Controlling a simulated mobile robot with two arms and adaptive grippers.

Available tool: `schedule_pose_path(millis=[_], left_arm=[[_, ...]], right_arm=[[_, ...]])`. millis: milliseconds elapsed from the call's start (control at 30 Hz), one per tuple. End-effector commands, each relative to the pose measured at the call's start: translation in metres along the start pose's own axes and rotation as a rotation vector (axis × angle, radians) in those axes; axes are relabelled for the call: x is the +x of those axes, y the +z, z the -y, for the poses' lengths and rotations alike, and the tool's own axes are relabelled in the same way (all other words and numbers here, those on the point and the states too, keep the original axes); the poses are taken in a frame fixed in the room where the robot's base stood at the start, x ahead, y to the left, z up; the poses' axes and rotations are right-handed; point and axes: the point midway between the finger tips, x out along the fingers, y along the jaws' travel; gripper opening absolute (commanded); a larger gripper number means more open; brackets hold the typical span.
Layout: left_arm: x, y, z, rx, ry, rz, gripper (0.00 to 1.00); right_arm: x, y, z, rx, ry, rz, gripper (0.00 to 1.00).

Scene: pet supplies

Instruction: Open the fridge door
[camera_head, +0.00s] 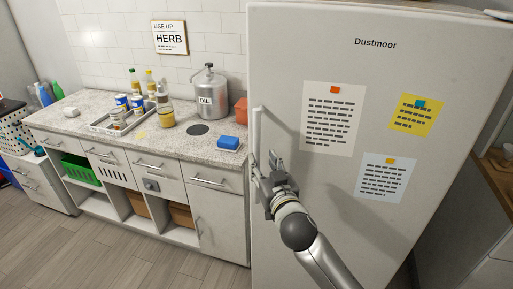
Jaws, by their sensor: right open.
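The white fridge (380,75) fills the right of the view. Its door shows no visible gap and carries the word "Dustmoor" and several notes. The light vertical handle (256,135) runs along the door's left edge. My right gripper (262,172) is at the lower part of the handle, with its open fingers pointing toward it. I cannot tell whether the fingers are around the handle or beside it, since they overlap it in the picture. My left gripper is not in view.
A speckled counter (85,105) with drawers runs left of the fridge. The wooden floor (60,245) in front looks clear.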

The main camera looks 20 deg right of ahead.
Motion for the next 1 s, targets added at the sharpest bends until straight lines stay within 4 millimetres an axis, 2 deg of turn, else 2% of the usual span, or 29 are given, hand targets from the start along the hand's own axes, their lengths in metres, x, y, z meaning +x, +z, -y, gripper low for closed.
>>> schedule_pose_path(millis=[200, 400, 600, 867, 900, 1000], left_arm=[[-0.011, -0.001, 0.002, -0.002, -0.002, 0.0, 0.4], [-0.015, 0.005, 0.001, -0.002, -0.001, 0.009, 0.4], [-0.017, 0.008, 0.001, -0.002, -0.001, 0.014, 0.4], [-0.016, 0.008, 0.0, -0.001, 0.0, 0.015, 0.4], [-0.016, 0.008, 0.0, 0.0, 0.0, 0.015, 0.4], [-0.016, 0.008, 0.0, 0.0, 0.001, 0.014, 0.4]], right_arm=[[0.034, -0.002, 0.0, -0.001, 0.001, 0.001, 0.41], [0.056, -0.001, 0.0, 0.0, 0.001, 0.001, 0.41], [0.065, 0.0, 0.0, -0.001, 0.0, 0.0, 0.41], [0.066, 0.001, 0.0, 0.0, 0.0, 0.001, 0.41], [0.066, 0.001, 0.0, 0.0, 0.0, 0.001, 0.39], [0.066, 0.001, 0.0, 0.0, 0.0, 0.001, 0.27]])
